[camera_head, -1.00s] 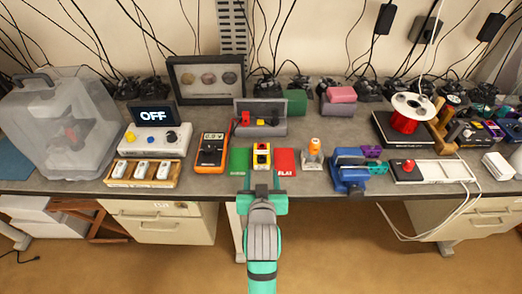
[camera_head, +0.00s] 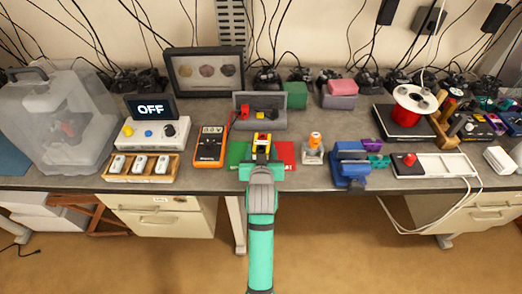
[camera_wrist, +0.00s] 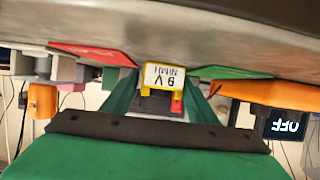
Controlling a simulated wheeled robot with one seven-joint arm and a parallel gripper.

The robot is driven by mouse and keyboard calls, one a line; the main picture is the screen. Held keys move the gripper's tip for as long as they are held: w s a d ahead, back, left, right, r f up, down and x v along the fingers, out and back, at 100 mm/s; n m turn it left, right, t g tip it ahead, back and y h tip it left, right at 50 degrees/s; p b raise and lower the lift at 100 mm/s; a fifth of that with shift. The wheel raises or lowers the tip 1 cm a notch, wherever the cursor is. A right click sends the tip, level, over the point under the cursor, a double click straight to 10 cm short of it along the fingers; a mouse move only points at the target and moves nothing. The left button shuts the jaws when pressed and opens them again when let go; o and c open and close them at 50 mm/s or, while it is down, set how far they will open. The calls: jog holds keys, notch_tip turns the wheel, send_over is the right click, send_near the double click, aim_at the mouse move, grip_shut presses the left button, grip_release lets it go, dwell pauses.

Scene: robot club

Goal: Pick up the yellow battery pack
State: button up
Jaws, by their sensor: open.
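The yellow battery pack (camera_head: 262,138) stands near the front edge of the bench, between a green mat (camera_head: 237,151) and a red mat (camera_head: 285,152). The upside-down wrist view shows its white label (camera_wrist: 163,76) reading "9 V NiMH". My gripper (camera_head: 261,158) is open at the bench's front edge, its fingers pointing at the pack. In the wrist view the green fingers of my gripper (camera_wrist: 162,92) lie to either side of the pack, with visible gaps. My gripper hides the pack's lower front in the head view.
An orange multimeter (camera_head: 210,147) stands left of the green mat. An orange-topped dispenser (camera_head: 313,148) and a blue vise (camera_head: 350,165) stand to the right. The space in front of the bench is free.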

jog(key=shift+w+f, duration=0.25)
jog(key=shift+w, duration=0.4)
jog(key=c, duration=1.1)
jog(key=shift+o, duration=0.2)
jog(key=shift+r, duration=0.15)
